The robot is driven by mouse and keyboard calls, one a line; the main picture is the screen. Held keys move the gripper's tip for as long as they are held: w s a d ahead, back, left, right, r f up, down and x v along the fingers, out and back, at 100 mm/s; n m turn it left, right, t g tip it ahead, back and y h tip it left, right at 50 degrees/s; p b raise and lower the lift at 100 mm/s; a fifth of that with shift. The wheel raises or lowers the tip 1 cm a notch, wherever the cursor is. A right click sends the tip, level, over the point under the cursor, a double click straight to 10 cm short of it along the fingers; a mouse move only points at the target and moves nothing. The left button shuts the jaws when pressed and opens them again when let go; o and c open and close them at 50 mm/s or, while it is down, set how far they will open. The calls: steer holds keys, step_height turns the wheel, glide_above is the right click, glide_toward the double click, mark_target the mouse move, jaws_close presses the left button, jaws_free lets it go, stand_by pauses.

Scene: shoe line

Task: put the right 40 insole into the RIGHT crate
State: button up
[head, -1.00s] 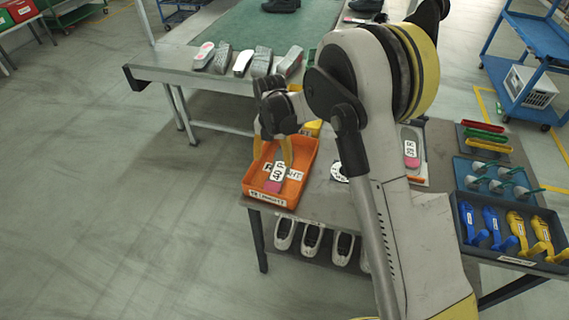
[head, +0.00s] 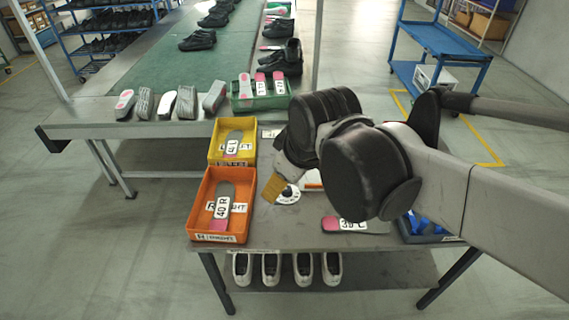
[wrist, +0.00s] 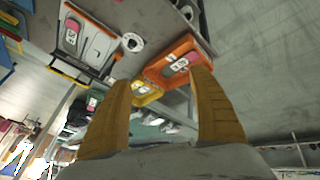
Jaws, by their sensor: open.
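The right 40 insole (head: 221,210), grey with a pink heel and a "40 R" label, lies inside the orange RIGHT crate (head: 243,190). Its upper end leans toward the crate's far side. The wrist view also shows the orange crate (wrist: 205,50) with the labelled insole (wrist: 180,63) in it. My gripper (head: 270,190) is to the right of the orange crate, above the table, apart from the insole. In the wrist view my gripper (wrist: 161,78) has its two yellow fingers spread wide with nothing between them.
A yellow LEFT crate (head: 251,158) holding an insole stands behind the orange one. A green crate (head: 235,106) with insoles is farther back. A 39 insole (head: 331,224) lies front right, partly behind my arm. A white disc (head: 288,196) lies on the table.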

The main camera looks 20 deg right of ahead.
steer(key=s+d+f+m+t, duration=0.1)
steer(key=s+d+m, duration=0.1)
steer(key=s+m, duration=0.4)
steer(key=shift+d+f+m+t, duration=0.15)
steer(key=shift+f+m+t, duration=0.15)
stand_by(0.8)
